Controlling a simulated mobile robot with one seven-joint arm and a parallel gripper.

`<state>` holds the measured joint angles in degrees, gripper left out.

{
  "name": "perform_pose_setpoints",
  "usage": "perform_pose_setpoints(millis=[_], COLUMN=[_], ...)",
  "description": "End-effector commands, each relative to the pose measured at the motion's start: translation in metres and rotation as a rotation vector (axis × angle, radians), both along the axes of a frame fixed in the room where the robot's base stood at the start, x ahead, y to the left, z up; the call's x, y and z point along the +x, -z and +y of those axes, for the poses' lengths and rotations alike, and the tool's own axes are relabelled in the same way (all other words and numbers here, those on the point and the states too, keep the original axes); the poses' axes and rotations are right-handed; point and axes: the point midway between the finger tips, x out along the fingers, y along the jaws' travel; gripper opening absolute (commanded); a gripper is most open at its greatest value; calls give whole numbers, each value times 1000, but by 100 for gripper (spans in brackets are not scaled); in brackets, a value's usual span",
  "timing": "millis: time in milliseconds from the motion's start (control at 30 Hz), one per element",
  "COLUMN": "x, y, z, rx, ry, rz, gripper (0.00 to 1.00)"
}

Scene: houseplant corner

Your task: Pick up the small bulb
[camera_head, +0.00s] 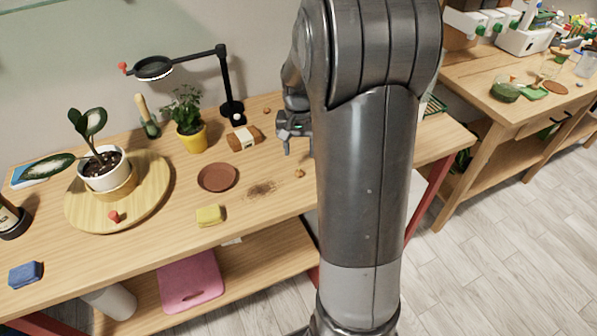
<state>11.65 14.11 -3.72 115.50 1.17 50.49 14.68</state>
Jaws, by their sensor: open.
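A small orange-brown bulb (299,173) lies on the wooden table near its front edge, close to my arm. Another small brownish lump (266,110) lies farther back, near the lamp base; it is too small to tell clearly what it is. My gripper (298,148) is open, with its fingers pointing down over the table. In the picture it is just above the nearer bulb and apart from it. My arm hides part of the gripper and the table to the right.
Dark crumbs of soil (261,189) lie beside a terracotta saucer (217,178). A yellow sponge (209,216), a yellow pot (192,138), a brown-and-white bundle (243,138) and a black lamp (232,112) stand nearby. A round wooden board (152,190) bears a white-potted plant (103,168).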

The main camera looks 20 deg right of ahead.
Motion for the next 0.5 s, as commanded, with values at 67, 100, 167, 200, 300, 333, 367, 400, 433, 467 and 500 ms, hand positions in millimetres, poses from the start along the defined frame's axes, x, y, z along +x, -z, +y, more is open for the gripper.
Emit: perform_pose_setpoints(millis=[67,100,167,200,300,333,367,400,433,467,500], x=[-1,0,0,-1,-1,-2,-2,-3,-4,-4,-4], y=[13,17,21,23,32,36,40,47,52,57,62], z=[0,0,0,0,1,1,1,1,2,2,2], rx=[1,1,1,1,1,0,1,1,1,1,0], ry=[0,0,0,-1,-1,-1,0,0,0,0,0], rz=[3,2,1,1,1,2,3,3,4,3,2], gripper=[49,49,49,49,49,49,49,49,49,49,49])
